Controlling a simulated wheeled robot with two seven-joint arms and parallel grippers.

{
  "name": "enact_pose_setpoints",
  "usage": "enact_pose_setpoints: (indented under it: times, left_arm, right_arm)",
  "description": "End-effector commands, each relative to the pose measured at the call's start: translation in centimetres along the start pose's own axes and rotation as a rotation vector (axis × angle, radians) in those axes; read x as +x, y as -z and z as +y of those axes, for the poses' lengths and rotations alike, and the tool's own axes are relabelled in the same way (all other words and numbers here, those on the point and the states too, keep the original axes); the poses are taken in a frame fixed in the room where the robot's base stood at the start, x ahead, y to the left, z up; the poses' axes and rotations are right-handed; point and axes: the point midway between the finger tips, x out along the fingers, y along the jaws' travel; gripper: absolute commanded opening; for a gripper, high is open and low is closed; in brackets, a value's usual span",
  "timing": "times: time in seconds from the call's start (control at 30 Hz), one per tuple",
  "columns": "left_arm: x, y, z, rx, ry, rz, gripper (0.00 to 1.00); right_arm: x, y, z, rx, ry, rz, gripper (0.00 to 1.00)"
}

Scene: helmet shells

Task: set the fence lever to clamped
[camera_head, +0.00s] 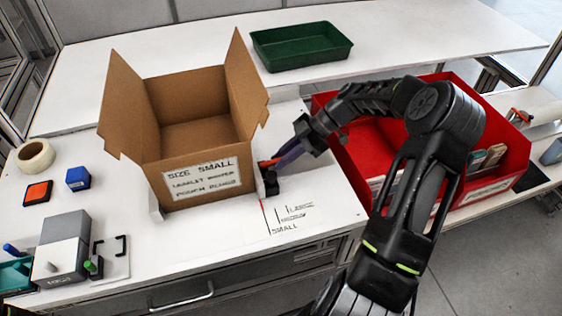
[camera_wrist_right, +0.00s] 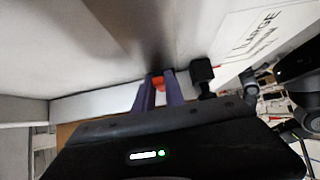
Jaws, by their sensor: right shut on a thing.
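The fence lever (camera_head: 267,163) shows as a small orange-red piece beside the right wall of the cardboard box, above a black block (camera_head: 270,184). My right gripper (camera_head: 277,160) reaches in from the right, with its purple fingers at the lever. In the right wrist view the orange lever (camera_wrist_right: 158,82) sits between the fingertips, which are shut on it. The black block (camera_wrist_right: 201,71) is just right of the fingers there. Most of the lever is hidden by the fingers, so its exact angle cannot be told. My left gripper is in neither view.
The open cardboard box (camera_head: 200,137), labelled SIZE SMALL, stands close left of the gripper. Size marks (camera_head: 292,215) are on the white bench in front. A red bin (camera_head: 498,165) lies right, under my arm. A green tray (camera_head: 300,46) is behind.

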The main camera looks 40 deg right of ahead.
Motion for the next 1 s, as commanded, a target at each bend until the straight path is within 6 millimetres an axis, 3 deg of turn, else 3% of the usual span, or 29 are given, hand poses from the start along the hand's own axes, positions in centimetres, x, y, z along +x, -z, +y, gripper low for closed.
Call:
enact_pose_setpoints:
  times: [0.2,0.63,0.67,0.9,1.0]
  left_arm:
    - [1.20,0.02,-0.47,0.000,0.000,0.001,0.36]
    - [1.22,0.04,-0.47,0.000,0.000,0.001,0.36]
    - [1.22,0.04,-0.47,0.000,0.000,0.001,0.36]
    - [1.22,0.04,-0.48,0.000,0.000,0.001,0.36]
    - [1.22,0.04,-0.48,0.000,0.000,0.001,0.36]
  right_arm:
    - [0.30,-0.48,0.07,0.000,-0.002,0.072,0.00]
    - [0.27,-0.38,0.03,0.001,-0.001,0.085,0.00]
    - [0.27,-0.38,0.02,0.001,-0.001,0.085,0.17]
    - [0.28,-0.39,0.00,0.001,0.000,0.085,0.36]
    - [0.28,-0.39,0.00,0.001,0.000,0.084,0.36]
